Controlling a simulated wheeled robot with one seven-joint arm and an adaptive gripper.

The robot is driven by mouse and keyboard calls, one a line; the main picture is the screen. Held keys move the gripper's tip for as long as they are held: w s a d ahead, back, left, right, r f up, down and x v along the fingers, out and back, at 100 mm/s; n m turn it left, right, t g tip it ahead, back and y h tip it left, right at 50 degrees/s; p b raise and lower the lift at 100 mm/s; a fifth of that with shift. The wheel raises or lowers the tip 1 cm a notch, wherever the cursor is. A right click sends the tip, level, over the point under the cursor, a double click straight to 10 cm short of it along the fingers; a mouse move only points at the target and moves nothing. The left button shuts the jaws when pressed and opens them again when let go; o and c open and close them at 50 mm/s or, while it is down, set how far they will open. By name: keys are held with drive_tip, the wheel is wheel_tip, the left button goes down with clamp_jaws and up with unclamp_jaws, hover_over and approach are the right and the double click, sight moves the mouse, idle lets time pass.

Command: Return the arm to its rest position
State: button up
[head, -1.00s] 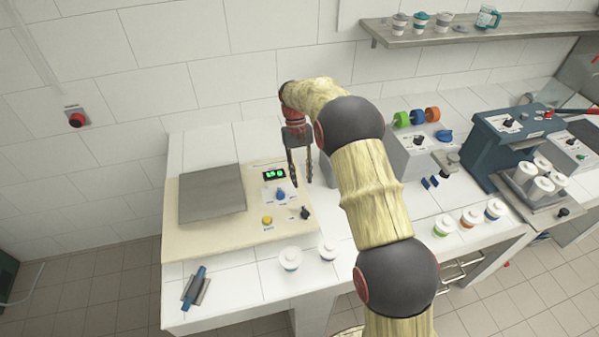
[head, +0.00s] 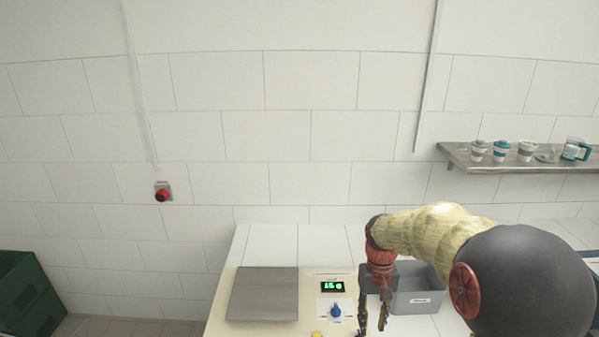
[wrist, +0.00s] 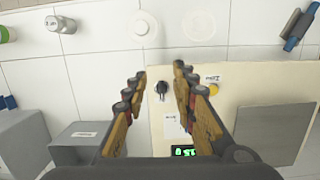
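My gripper (head: 372,326) hangs at the lower right of the head view, fingers pointing down, at the right side of a cream panel. In the wrist view the two fingers (wrist: 160,72) are spread apart with nothing between them, so the gripper is open and empty. A black knob (wrist: 162,88) on the panel shows beyond the gap. The arm reaches in from the right and hides part of the counter and the wall. The panel carries a grey plate (head: 262,294), a lit green display (head: 332,286) and a blue knob (head: 336,311).
A shelf (head: 530,165) with several cups hangs on the right wall. A red button (head: 162,193) is on the left wall; green crates (head: 30,290) stand at lower left. White lids (wrist: 143,28) lie beyond the panel.

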drive_tip(key=s+r+t+b, duration=0.3)
drive_tip(key=s+r, duration=0.1)
drive_tip(key=s, duration=0.7)
drive_tip(key=s+r+t+b, duration=0.4)
drive_tip(key=s+r, duration=0.1)
drive_tip(key=s, duration=0.7)
drive_tip(key=shift+s+r, duration=0.2)
drive_tip(key=shift+s, duration=0.05)
